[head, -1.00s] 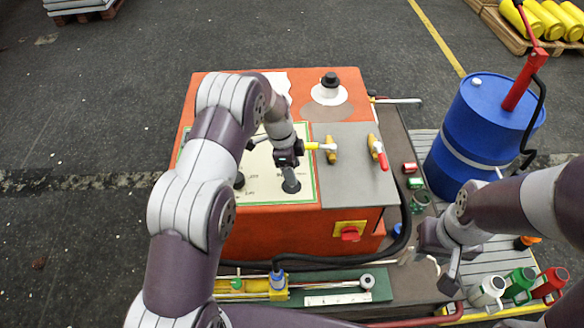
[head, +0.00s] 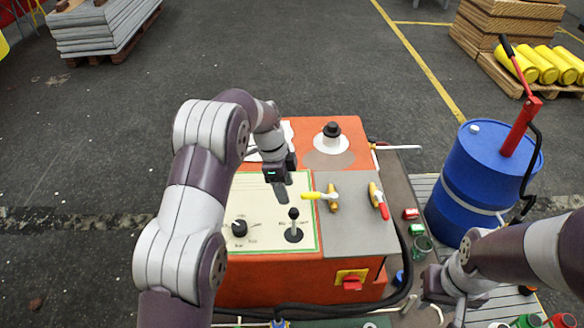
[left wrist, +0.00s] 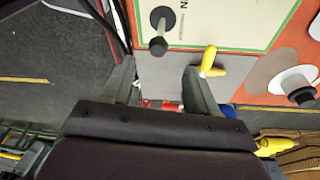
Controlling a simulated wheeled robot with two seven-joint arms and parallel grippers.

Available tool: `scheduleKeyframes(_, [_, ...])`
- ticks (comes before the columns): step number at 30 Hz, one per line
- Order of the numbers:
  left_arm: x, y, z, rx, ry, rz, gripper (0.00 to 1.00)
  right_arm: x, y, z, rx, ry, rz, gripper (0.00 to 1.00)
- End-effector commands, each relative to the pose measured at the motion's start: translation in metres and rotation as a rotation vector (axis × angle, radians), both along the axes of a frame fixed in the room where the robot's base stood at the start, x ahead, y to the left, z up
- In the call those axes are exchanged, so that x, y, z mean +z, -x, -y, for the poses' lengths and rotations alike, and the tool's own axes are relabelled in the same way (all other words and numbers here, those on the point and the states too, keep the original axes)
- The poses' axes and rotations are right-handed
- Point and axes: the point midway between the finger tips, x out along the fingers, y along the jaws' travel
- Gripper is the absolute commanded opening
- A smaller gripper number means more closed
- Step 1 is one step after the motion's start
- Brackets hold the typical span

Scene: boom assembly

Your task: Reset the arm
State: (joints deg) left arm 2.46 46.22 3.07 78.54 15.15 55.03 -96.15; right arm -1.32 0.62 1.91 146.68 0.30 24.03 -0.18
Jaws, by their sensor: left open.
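My left gripper (head: 282,196) is open and empty above the cream panel (head: 250,195) on the orange control box (head: 240,290). Its two fingers also show apart in the left wrist view (left wrist: 158,85), with nothing between their tips. The black lever (head: 293,225) stands upright on the panel, just nearer than the gripper and apart from it; it also shows in the left wrist view (left wrist: 158,40). A black rotary knob (head: 240,228) is left of the lever. My right gripper (head: 445,290) is low at the right; its jaw gap is unclear.
On the grey plate are a yellow-handled valve (head: 322,196) and a red-handled valve (head: 380,205). A black knob (head: 332,130) stands behind. A red switch (head: 352,282) is on the box's front. A blue barrel (head: 478,180) with a red pump stands right.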

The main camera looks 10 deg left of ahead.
Motion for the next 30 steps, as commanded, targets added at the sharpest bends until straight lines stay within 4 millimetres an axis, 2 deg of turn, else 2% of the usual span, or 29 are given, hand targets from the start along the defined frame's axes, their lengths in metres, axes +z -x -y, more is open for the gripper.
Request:
scheduleKeyframes(6, [0.000,-0.001,0.000,0.047,-0.001,-0.007,0.59,0.000,0.000,0.000,0.000,0.000,0.000,0.38])
scheduleKeyframes(8, [-0.001,-0.005,-0.002,0.154,-0.010,-0.009,0.59,0.000,0.000,0.000,0.000,0.000,0.000,0.38])
scheduleKeyframes(10, [-0.015,0.004,-0.006,0.358,-0.037,-0.054,0.59,0.000,0.000,0.000,0.000,0.000,0.000,0.38])
scheduleKeyframes(12, [-0.026,0.031,-0.012,0.626,-0.082,-0.111,0.59,0.000,0.000,0.000,0.000,0.000,0.000,0.38])
scheduleKeyframes(13, [-0.025,0.047,-0.015,0.748,-0.103,-0.127,0.59,0.000,0.000,0.000,0.000,0.000,0.000,0.38])
scheduleKeyframes(14, [-0.021,0.064,-0.016,0.873,-0.121,-0.136,0.59,0.000,0.000,0.000,0.000,0.000,0.000,0.38])
scheduleKeyframes(15, [-0.014,0.090,-0.018,1.032,-0.140,-0.143,0.59,0.000,0.000,0.000,0.000,0.000,0.000,0.38])
scheduleKeyframes(17, [-0.002,0.131,-0.020,1.235,-0.157,-0.142,0.59,0.000,0.000,0.000,0.000,0.000,0.000,0.38])
scheduleKeyframes(18, [0.006,0.158,-0.021,1.343,-0.160,-0.136,0.59,0.000,0.000,0.000,0.000,0.000,0.000,0.38])
scheduleKeyframes(21, [0.024,0.221,-0.021,1.483,-0.153,-0.111,0.59,0.000,0.000,0.000,0.000,0.000,0.000,0.38])
scheduleKeyframes(22, [0.028,0.235,-0.020,1.482,-0.150,-0.103,0.59,0.000,0.000,0.000,0.000,0.000,0.000,0.38])
scheduleKeyframes(24, [0.036,0.254,-0.019,1.464,-0.142,-0.084,0.59,0.000,0.000,0.000,0.000,0.000,0.000,0.38])
scheduleKeyframes(27, [0.048,0.253,-0.018,1.459,-0.109,-0.049,0.59,0.000,0.000,0.000,0.000,0.000,0.000,0.38])
scheduleKeyframes(30, [0.050,0.252,-0.017,1.457,-0.103,-0.043,0.59,0.000,0.000,0.000,0.000,0.000,0.000,0.38])
